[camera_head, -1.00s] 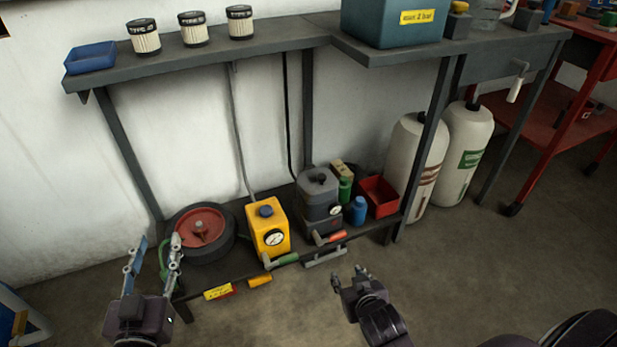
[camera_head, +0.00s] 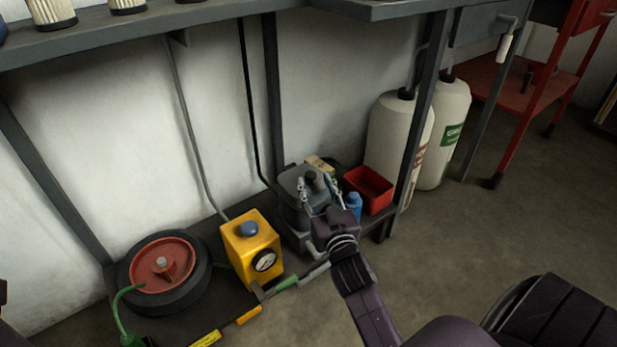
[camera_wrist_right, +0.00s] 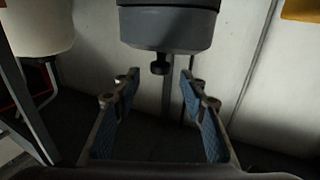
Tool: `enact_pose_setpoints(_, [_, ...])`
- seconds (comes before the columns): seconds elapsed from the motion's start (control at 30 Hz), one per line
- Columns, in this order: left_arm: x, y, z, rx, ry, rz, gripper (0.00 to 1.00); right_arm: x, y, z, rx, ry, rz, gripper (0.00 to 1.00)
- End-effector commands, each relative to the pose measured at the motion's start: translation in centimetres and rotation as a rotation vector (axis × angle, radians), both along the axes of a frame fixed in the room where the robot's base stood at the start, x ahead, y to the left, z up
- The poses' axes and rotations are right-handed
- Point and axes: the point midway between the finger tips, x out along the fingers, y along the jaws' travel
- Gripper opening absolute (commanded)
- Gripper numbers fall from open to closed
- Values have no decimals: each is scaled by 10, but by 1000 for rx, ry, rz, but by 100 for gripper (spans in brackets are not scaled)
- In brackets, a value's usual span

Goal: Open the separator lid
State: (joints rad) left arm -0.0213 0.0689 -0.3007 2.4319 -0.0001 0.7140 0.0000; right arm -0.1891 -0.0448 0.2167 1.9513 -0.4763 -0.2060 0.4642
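The separator (camera_head: 290,183) is a dark grey box-shaped unit on the low shelf, with a black knob (camera_head: 312,180) on its lid. The lid looks shut. My right gripper (camera_head: 319,187) is open at the near side of the separator and hides part of its front. In the right wrist view the lid (camera_wrist_right: 165,30) shows at the top with the knob (camera_wrist_right: 160,67) pointing down. The knob appears between the open fingertips (camera_wrist_right: 157,83), with a gap on each side; I see no contact.
A yellow canister with a gauge (camera_head: 250,248) and a wheel with a red hub (camera_head: 163,263) stand to the left. A red bin (camera_head: 370,188) and a blue bottle (camera_head: 354,205) are close on the right. A bench (camera_head: 200,25) overhangs. Open floor lies in front.

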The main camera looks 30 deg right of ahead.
Motion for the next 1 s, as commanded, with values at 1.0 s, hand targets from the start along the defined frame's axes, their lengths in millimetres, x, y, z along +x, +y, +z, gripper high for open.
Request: enact_pose_setpoints(1.0, [-6,-2,9,5,-57,3,40,45,-14,-1,2,3,1,5])
